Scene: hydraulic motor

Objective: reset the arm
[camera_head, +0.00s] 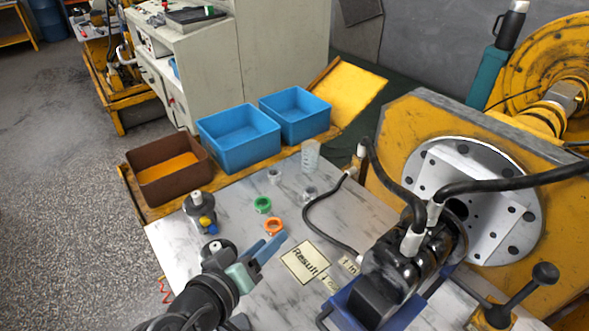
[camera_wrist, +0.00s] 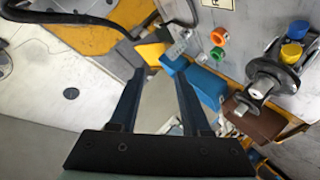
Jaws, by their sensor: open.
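My gripper (camera_head: 268,246) is over the front left part of the worktable (camera_head: 235,190) in the head view. Its two blue fingers are apart with nothing between them. In the wrist view the open fingers of my gripper (camera_wrist: 162,80) point toward the top, with a gap between them. My dark arm comes in from the bottom of the head view. The orange ring (camera_head: 274,226) lies close behind the fingertips in the picture. Whether the fingers touch the table cannot be told.
A green ring (camera_head: 263,204), a valve (camera_head: 201,214) with yellow and blue knobs and a paper label (camera_head: 305,262) are near. The black motor (camera_head: 402,262) with hoses stands right. Blue bins (camera_head: 240,142) and a brown bin (camera_head: 150,192) line the back left.

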